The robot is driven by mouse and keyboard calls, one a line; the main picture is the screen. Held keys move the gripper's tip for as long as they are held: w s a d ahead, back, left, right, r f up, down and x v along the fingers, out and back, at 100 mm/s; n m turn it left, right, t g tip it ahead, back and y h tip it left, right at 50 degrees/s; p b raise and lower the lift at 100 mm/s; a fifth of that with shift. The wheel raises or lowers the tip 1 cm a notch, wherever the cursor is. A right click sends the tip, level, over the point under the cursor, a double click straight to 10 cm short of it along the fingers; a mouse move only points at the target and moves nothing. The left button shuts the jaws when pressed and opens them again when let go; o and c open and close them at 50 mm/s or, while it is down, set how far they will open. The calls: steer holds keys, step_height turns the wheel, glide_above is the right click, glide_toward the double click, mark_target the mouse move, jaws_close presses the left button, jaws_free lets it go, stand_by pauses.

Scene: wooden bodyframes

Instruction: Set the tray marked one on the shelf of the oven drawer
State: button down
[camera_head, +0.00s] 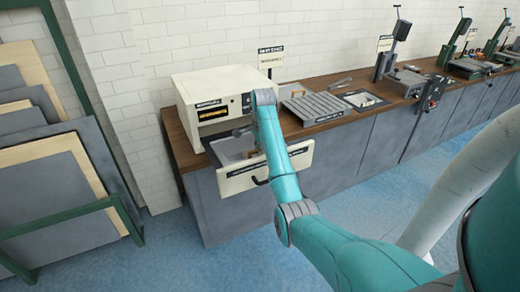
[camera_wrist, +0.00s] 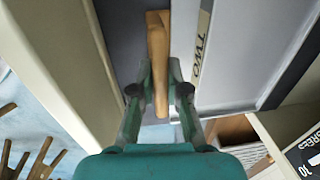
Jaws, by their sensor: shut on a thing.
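The cream oven (camera_head: 193,108) stands on the bench, with its drawer (camera_head: 240,183) pulled out below it. In the wrist view my gripper (camera_wrist: 160,68) is inside the drawer space, shut on an upright-looking wooden handle (camera_wrist: 157,35). Beside the handle, to the right, is a light grey tray surface (camera_wrist: 235,50) with a label reading TWO (camera_wrist: 203,50). I cannot tell which tray the handle belongs to. No marking ONE is readable. In the head view my arm hides the gripper and part of the drawer's inside.
A grooved grey tray (camera_head: 318,108) and a dark tray with small parts (camera_head: 362,100) lie on the wooden bench top (camera_head: 345,122). Machines (camera_head: 388,52) stand farther right. Boards in a green rack (camera_head: 60,165) are at left. The blue floor (camera_head: 345,215) before the bench is clear.

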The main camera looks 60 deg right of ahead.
steer(key=shift+f, duration=0.15)
steer(key=c, duration=1.2)
jaws_free()
steer(key=shift+f, duration=0.1)
